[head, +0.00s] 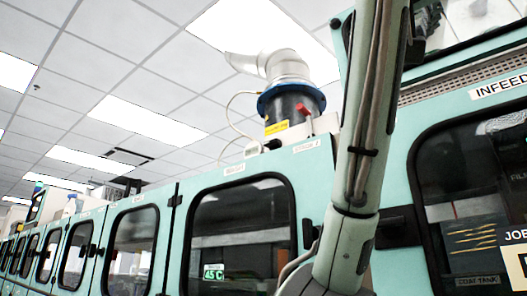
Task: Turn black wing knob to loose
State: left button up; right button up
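I cannot make out a black wing knob for certain. A black fitting (398,227) sits on the teal panel just right of my arm link, partly hidden by it. A smaller dark fitting (310,234) sits at the right edge of the middle windowed door (184,255), left of the link. From here I cannot tell whether either one is the wing knob. Neither of my grippers is in view; only an upright arm link with a cable along it crosses the picture right of centre.
A row of teal cabinets with dark windows (240,235) runs away to the left. A grey duct (285,65) and a dark cylinder with a blue collar (291,105) stand on top. An "INFEED" label (499,87) is at upper right. Ceiling lights show above.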

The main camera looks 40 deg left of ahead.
aim_at(274, 144)
jog(key=i+j, duration=0.1)
jog(key=j, duration=0.4)
jog(key=i+j, duration=0.15)
jog(key=j, duration=0.4)
jog(key=i+j, duration=0.1)
jog(key=j, duration=0.4)
jog(key=i+j, duration=0.15)
jog(key=j, duration=0.4)
jog(key=z, duration=0.05)
